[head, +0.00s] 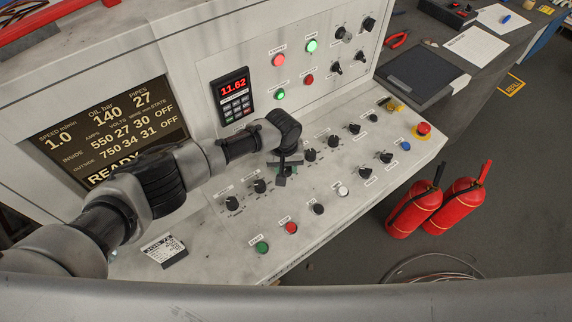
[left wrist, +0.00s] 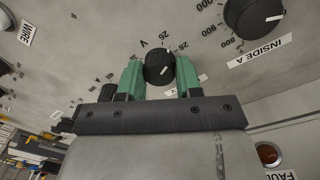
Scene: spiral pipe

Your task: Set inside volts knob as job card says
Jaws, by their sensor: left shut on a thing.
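My left gripper (head: 284,170) reaches down from above onto the sloped console in the head view. In the left wrist view its green fingers (left wrist: 159,78) stand on either side of a round black knob (left wrist: 158,66) and are shut on it. A V and the numbers 26 and 28 are printed round this knob; its own name label is hidden. The job card (head: 164,249) lies at the console's lower left, its print too small to read. The display (head: 112,137) shows an INSIDE row of 550, 27, 30, OFF. My right gripper is not in view.
Another black knob (left wrist: 255,16), labelled INSIDE A, sits close to the held one. More knobs (head: 310,155) and buttons crowd the console. A red emergency button (head: 423,129) is at its right end. Red extinguishers (head: 414,208) stand on the floor beyond.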

